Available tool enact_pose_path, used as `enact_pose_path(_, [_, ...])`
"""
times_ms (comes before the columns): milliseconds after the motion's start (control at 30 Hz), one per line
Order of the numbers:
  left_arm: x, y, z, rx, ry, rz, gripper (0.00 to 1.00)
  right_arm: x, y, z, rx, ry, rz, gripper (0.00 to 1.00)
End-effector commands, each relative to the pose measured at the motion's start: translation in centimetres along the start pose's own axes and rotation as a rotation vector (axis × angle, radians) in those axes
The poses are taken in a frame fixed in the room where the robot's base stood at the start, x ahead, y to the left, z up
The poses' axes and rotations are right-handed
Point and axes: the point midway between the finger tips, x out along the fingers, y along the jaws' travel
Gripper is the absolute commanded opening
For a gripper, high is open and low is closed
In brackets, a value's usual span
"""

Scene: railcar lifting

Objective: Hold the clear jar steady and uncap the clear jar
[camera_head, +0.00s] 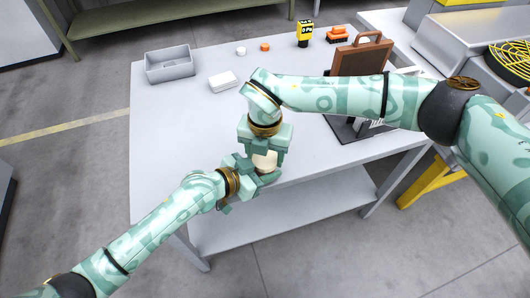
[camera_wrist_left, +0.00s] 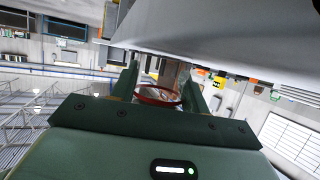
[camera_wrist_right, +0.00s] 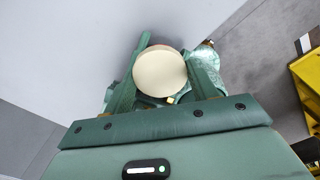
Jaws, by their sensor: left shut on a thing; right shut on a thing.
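The clear jar stands near the front edge of the grey table, mostly hidden by my grippers. A pale cream part (camera_head: 265,160) shows between them in the head view. In the right wrist view, a round cream lid (camera_wrist_right: 160,72) lies between the fingers of my right gripper (camera_head: 265,147), which is shut on it from above. In the left wrist view, a see-through body with a red ring (camera_wrist_left: 157,94) sits between the fingers of my left gripper (camera_head: 262,174), which is shut on the jar from the side. I cannot tell whether lid and jar are touching.
A grey bin (camera_head: 170,65), a white box (camera_head: 222,82), a white cap (camera_head: 241,51), an orange cap (camera_head: 265,47) and a yellow-black item (camera_head: 304,34) stand farther back. A brown board (camera_head: 362,58) in a dark rack is at right.

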Motion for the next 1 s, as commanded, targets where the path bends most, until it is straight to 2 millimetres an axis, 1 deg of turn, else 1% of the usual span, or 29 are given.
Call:
enact_pose_path(33, [0.0, 0.0, 0.0, 0.000, 0.000, 0.001, 0.00, 0.0, 0.0, 0.0, 0.001, -0.001, 0.001, 0.60])
enact_pose_path(67, [0.0, 0.0, 0.0, 0.000, 0.000, 0.001, 0.00, 0.0, 0.0, 0.0, 0.001, -0.001, 0.001, 0.69])
enact_pose_path(100, [0.0, 0.0, 0.0, 0.000, 0.000, 0.001, 0.00, 0.0, 0.0, 0.0, 0.002, -0.001, 0.001, 0.79])
enact_pose_path(333, [0.0, 0.0, 0.0, 0.000, 0.000, 0.000, 0.00, -0.1, 0.0, 0.0, 0.003, -0.001, 0.000, 0.79])
enact_pose_path(433, [0.0, 0.0, 0.0, 0.000, 0.000, 0.000, 0.00, -0.7, 0.0, 0.1, 0.003, -0.002, 0.001, 0.79])
enact_pose_path(667, [0.0, 0.0, 0.0, 0.000, 0.000, 0.000, 0.00, -3.9, 0.0, 0.1, 0.003, -0.002, 0.001, 0.79])
enact_pose_path(700, [0.0, 0.0, 0.0, 0.000, 0.000, 0.000, 0.00, -4.3, 0.0, 0.1, 0.004, -0.003, 0.001, 0.77])
enact_pose_path(767, [0.0, 0.0, 0.0, 0.000, 0.000, 0.000, 0.00, -4.8, 0.0, 0.1, 0.013, -0.004, 0.001, 0.76])
enact_pose_path(900, [0.0, 0.0, 0.0, 0.000, 0.000, 0.000, 0.00, -7.2, 0.0, 0.2, 0.125, -0.007, 0.001, 0.76])
enact_pose_path(1000, [0.0, 0.0, 0.0, 0.000, 0.000, 0.000, 0.00, -7.9, 0.0, 0.0, 0.181, -0.002, 0.000, 0.76])
